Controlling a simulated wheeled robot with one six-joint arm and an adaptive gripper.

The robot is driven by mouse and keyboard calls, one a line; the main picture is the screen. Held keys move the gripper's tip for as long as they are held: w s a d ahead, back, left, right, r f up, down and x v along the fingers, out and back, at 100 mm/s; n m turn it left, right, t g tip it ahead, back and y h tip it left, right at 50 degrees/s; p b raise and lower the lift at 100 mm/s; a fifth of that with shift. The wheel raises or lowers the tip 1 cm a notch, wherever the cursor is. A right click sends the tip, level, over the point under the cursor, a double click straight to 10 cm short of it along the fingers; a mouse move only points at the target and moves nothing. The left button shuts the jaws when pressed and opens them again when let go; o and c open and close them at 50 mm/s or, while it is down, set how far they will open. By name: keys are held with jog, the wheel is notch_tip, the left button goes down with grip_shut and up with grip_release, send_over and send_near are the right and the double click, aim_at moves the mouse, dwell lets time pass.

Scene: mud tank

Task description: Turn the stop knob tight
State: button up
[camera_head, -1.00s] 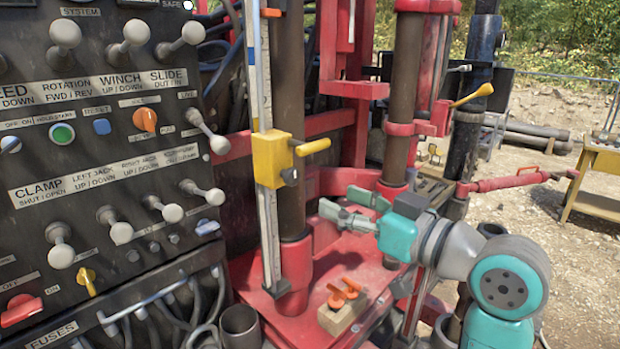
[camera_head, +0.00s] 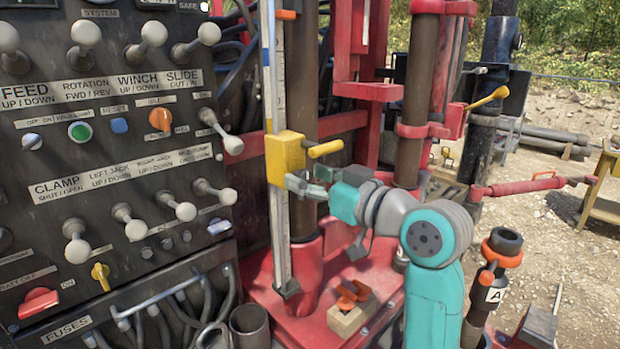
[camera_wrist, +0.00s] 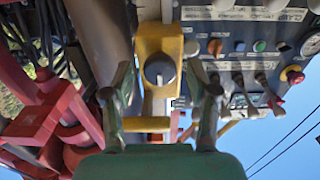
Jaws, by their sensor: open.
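The stop is a yellow block (camera_head: 285,157) on an upright graduated rail (camera_head: 282,235), with a yellow handle (camera_head: 326,148) sticking out to the right. In the wrist view the stop knob (camera_wrist: 159,69) is a round dark grey knob with a light pointer line, on the yellow block's face. My gripper (camera_head: 305,181) is just below the handle in the head view and hides the knob there. In the wrist view my gripper (camera_wrist: 160,78) is open, with one finger on each side of the knob. Gaps show between the fingers and the knob, so it is not gripped.
A black control panel (camera_head: 120,170) with several levers fills the left. A brown vertical pipe (camera_head: 303,90) stands close behind the rail. A wooden block with orange clips (camera_head: 350,315) lies on the red base (camera_head: 310,335). An orange-collared post (camera_head: 500,250) stands at right.

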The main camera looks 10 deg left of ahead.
jog(key=shift+w+a, duration=0.1)
grip_shut()
jog(key=shift+m, duration=0.3)
jog(key=m, duration=0.9)
jog(key=shift+w+f, duration=0.1)
jog(key=m, duration=0.4)
jog(key=shift+m, duration=0.3)
jog(key=shift+f+m, duration=0.15)
jog(key=shift+m, duration=2.15)
